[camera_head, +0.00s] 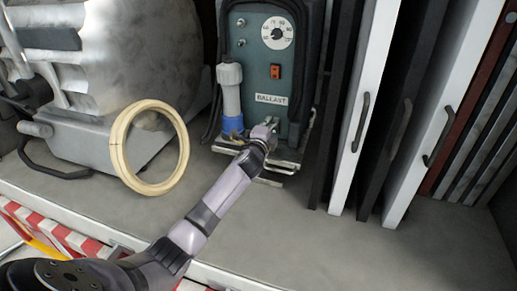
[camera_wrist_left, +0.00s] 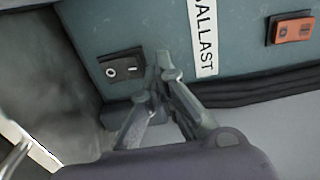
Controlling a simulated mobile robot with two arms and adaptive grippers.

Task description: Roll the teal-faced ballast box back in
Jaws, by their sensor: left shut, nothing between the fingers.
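The teal-faced ballast box (camera_head: 262,72) stands on the truck floor at the upper middle of the head view. Its face carries a dial, an orange switch and a "BALLAST" label. My left gripper (camera_head: 270,127) is at the lower part of this face, shut and empty. In the left wrist view the teal face (camera_wrist_left: 140,22) fills the top, and the fingertips (camera_wrist_left: 164,66) come together beside a black rocker switch (camera_wrist_left: 121,66). I cannot tell whether they touch the face. My right gripper is not in view.
A cream ring (camera_head: 117,146) leans against a grey machine (camera_head: 80,130) on the left. White and dark panels with handles (camera_head: 364,100) stand upright close on the right of the box. The grey floor (camera_head: 300,225) in front is clear. A red-and-white striped edge (camera_head: 70,240) runs along the front.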

